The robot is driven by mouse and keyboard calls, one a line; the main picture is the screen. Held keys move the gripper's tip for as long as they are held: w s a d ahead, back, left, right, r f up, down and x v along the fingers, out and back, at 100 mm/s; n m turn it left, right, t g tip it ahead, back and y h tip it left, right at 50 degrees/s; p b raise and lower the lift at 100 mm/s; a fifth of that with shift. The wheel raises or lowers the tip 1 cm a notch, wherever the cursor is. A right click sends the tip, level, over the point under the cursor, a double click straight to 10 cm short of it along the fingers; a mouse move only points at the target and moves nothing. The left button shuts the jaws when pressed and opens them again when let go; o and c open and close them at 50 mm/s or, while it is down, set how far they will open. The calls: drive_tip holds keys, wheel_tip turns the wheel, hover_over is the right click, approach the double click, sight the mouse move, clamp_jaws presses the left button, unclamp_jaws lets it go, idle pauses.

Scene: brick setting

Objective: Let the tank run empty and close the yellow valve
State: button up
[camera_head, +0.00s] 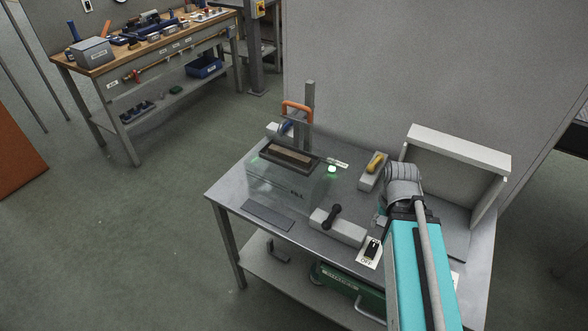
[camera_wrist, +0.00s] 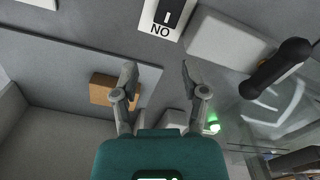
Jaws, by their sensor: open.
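The clear tank (camera_head: 275,187) stands on the left of the metal table, with a dark-framed top and a "FILL" label. I cannot tell its water level. The yellow valve handle (camera_head: 376,162) sits on a grey block behind my arm's wrist; I cannot tell whether it is open. A black valve handle (camera_head: 333,214) sits on another grey block in front of the tank and shows in the wrist view (camera_wrist: 275,68). My gripper (camera_wrist: 158,68) is open and empty over the table, its fingers apart; my arm mostly hides it in the head view.
A switch plate (camera_head: 369,251) marked "OFF" lies near the table's front. A green light (camera_head: 332,169) glows beside the tank. A brown block (camera_wrist: 112,90) lies near my fingers. A white upright panel (camera_head: 456,148) bounds the back right. A workbench (camera_head: 100,70) stands far left.

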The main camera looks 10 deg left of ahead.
idle(0.3)
wheel_tip(320, 180, up, 10)
drive_tip(key=r+m+p, duration=0.1)
drive_tip(key=m+p, duration=0.5)
drive_tip(key=p, duration=0.5)
hover_over(376, 160)
drive_tip(key=shift+s+f+b, duration=0.1)
drive_tip(key=shift+f+b, duration=0.15)
drive_tip(key=shift+b, duration=0.05)
drive_tip(key=shift+f, duration=0.15)
wheel_tip(376, 160, down, 14)
drive_tip(key=b, duration=1.3)
drive_tip(key=shift+r+b, duration=0.25)
drive_tip(key=shift+b, duration=0.15)
clamp_jaws()
